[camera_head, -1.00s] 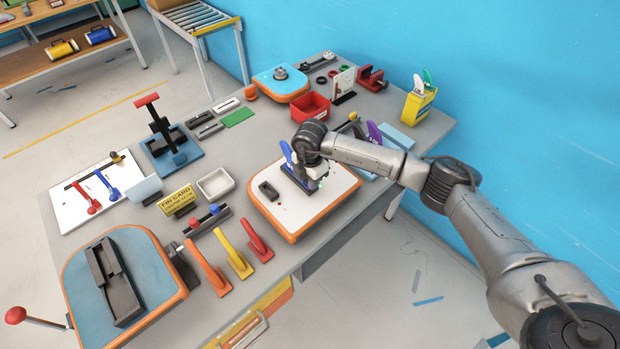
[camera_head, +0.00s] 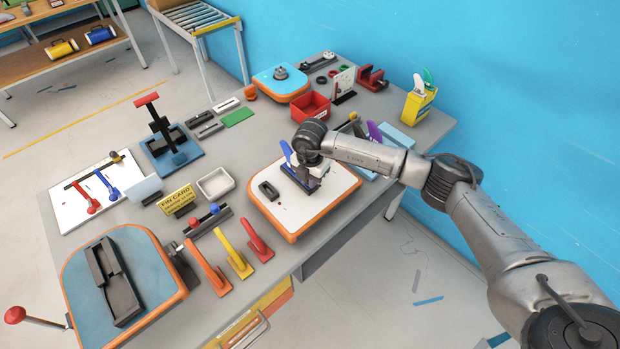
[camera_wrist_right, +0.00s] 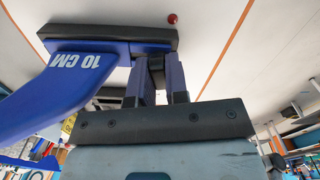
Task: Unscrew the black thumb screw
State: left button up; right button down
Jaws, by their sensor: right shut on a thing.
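A blue fin marked "10 CM" (camera_wrist_right: 75,85) stands in a dark base (camera_wrist_right: 115,38) on the white board with the orange rim (camera_head: 338,203). The fin also shows in the head view (camera_head: 287,151). My right gripper (camera_wrist_right: 163,62) reaches down to the board right beside the fin's base. Its two fingers are close together, shut on a small dark thing at the base, which I take to be the black thumb screw; the fingers mostly hide it. In the head view my right gripper (camera_head: 308,180) hides that spot too. My left gripper is in neither view.
A black slotted block (camera_head: 269,191) lies on the same board's left part. Red (camera_head: 260,248), yellow and orange fins stand in front left. A white tray (camera_head: 215,184), yellow fin card (camera_head: 177,201) and red bin (camera_head: 310,106) are nearby. A purple fin (camera_head: 374,131) stands behind the forearm.

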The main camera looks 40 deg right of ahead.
jog(key=shift+n, duration=0.3)
jog(key=shift+f+n, duration=0.1)
jog(key=shift+n, duration=1.5)
jog(key=n, duration=0.2)
jog(key=shift+n+b, duration=0.3)
jog(key=shift+b, duration=0.1)
jog(key=shift+n, duration=0.4)
